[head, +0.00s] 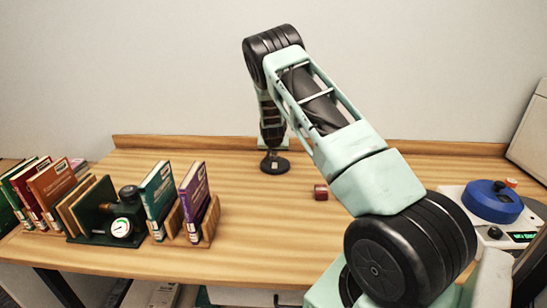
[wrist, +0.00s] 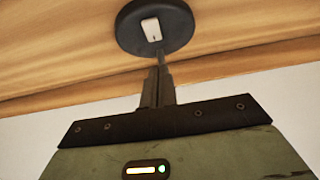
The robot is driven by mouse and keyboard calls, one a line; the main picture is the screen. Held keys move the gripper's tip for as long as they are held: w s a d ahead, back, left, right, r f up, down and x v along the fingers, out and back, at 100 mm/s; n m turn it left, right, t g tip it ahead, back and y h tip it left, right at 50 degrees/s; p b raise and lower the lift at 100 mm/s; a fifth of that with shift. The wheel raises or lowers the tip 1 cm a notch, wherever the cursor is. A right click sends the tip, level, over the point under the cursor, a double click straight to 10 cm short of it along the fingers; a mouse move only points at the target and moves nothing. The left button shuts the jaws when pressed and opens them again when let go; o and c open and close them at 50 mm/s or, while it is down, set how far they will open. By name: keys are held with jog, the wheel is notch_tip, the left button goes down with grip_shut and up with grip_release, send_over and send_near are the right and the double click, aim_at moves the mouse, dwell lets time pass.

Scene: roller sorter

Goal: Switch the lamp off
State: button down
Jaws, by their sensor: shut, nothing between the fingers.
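The lamp's round black base (head: 275,164) stands at the back middle of the wooden table in the head view. It also shows at the top of the wrist view (wrist: 178,35), with a white switch (wrist: 151,29) on it. My gripper (wrist: 160,68) is shut and empty, its fingertips close to the base and just short of the switch in the picture. I cannot tell whether they touch anything. In the head view my gripper (head: 272,149) is just above the base, partly hidden by my arm. The lamp's upper part and light cannot be made out.
On the table (head: 120,170), books (head: 55,182) and a dark device with a gauge (head: 121,228) stand at the left. A small red block (head: 320,192) lies right of the base. A blue-topped machine (head: 493,202) stands at the right. A wall rises behind.

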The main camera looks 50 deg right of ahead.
jog(key=s+a+r+b, duration=0.2)
jog(key=s+a+r, duration=0.3)
jog(key=a, duration=0.1)
jog(key=shift+r+b, duration=0.3)
jog(key=shift+b, duration=0.1)
jog(key=shift+s, duration=0.1)
jog(key=s+a+r+n+y, duration=0.25)
jog(key=s+a, duration=0.25)
jog(key=a, duration=0.6)
jog(key=s+a+r+n+y, duration=0.25)
jog(key=s+a, duration=0.25)
jog(key=a, duration=0.6)
jog(key=s+a+r+n+g, duration=0.2)
jog(key=s+a+n, duration=0.4)
jog(key=s+a, duration=0.6)
jog(key=s+a+r+n+g+y, duration=0.1)
jog(key=s+a+n, duration=0.5)
jog(key=s+a, duration=0.7)
jog(key=shift+s+a+r+n+g+y, duration=0.15)
jog(key=shift+a+r+n+g+y, duration=0.25)
jog(key=shift+a+g, duration=0.8)
